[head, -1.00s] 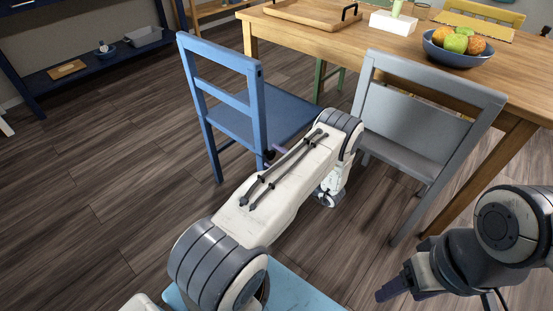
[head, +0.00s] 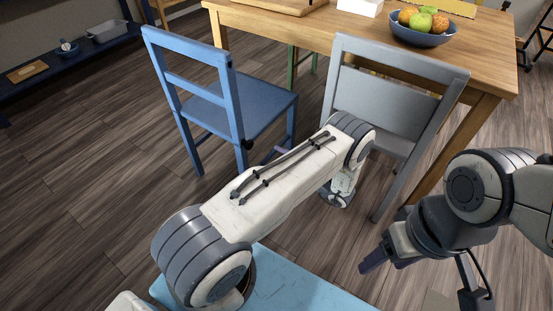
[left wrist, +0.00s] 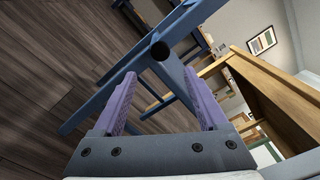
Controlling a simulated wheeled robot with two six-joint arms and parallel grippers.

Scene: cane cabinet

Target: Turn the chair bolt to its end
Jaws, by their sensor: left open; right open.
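The chair bolt (head: 248,145) is a small dark round head on the rear leg of the blue chair (head: 187,72). In the left wrist view the bolt (left wrist: 160,50) is a black disc on the blue frame, just beyond and roughly centred between my left fingertips. My left gripper (left wrist: 160,80) is open and empty, its purple fingers spread on either side. In the head view my left arm hides most of this gripper; a bit of purple (head: 281,150) shows to the right of the bolt. My right gripper (head: 378,258) is open and empty at lower right, away from the chair.
A grey chair (head: 393,102) stands right of the blue chair, by the wooden table (head: 290,30). The table bears a fruit bowl (head: 423,37). A light blue surface (head: 300,288) lies below my left arm. The floor left of the blue chair is clear.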

